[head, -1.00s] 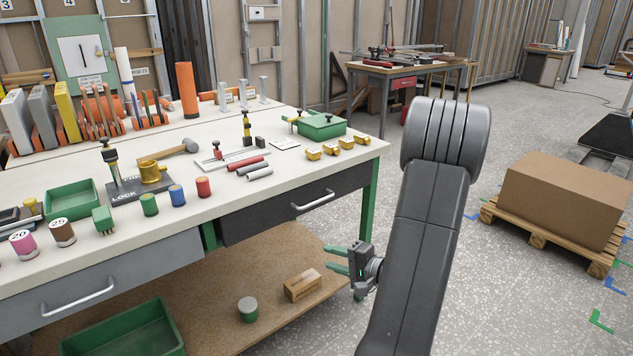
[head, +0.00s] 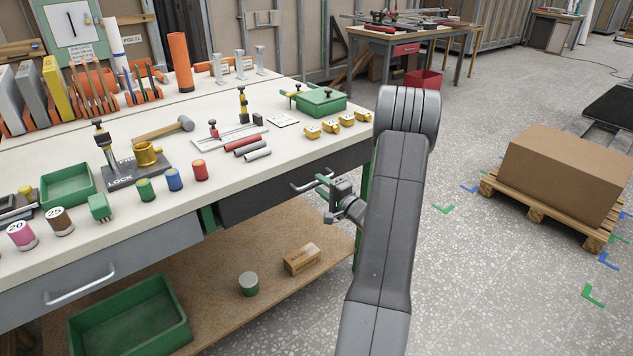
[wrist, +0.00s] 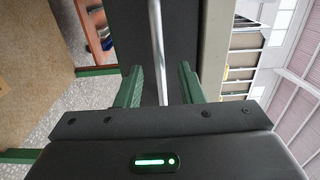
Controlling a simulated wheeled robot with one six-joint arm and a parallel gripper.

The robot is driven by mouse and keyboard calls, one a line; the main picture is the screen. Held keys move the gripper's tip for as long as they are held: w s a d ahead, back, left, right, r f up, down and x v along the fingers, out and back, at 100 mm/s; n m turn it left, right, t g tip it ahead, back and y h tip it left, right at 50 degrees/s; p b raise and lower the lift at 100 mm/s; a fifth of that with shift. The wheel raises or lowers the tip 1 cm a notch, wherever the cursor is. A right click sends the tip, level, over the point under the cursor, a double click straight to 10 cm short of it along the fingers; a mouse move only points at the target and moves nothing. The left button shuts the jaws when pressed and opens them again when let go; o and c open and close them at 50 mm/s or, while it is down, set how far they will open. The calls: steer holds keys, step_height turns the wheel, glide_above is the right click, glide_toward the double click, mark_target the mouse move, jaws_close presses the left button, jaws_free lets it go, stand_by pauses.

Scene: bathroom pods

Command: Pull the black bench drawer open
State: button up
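The black bench drawer (head: 262,197) sits under the right part of the white bench top, its front flush with the bench. Its silver bar handle (head: 303,186) is partly behind my gripper. My gripper (head: 325,181) is at the right part of the handle. In the wrist view the two green fingers of my gripper (wrist: 160,88) are apart, one on each side of the handle bar (wrist: 156,50), with gaps on both sides. The black drawer front (wrist: 177,40) lies just beyond the fingertips.
A grey drawer (head: 100,276) with its own handle is at the left. The lower shelf holds a green crate (head: 130,318), a round tin (head: 248,284) and a small carton (head: 302,259). Bare floor (head: 455,270) lies right of the bench, before a pallet with a large box (head: 565,172).

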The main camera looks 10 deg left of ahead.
mark_target(318, 183)
steer(key=shift+x, duration=1.5)
steer(key=shift+c, duration=0.2)
jaws_close()
steer(key=b+v, duration=1.2)
steer(key=v, duration=1.4)
steer(key=shift+s+d, duration=0.2)
steer(key=shift+s, duration=0.05)
steer(key=shift+o, duration=0.2)
jaws_free()
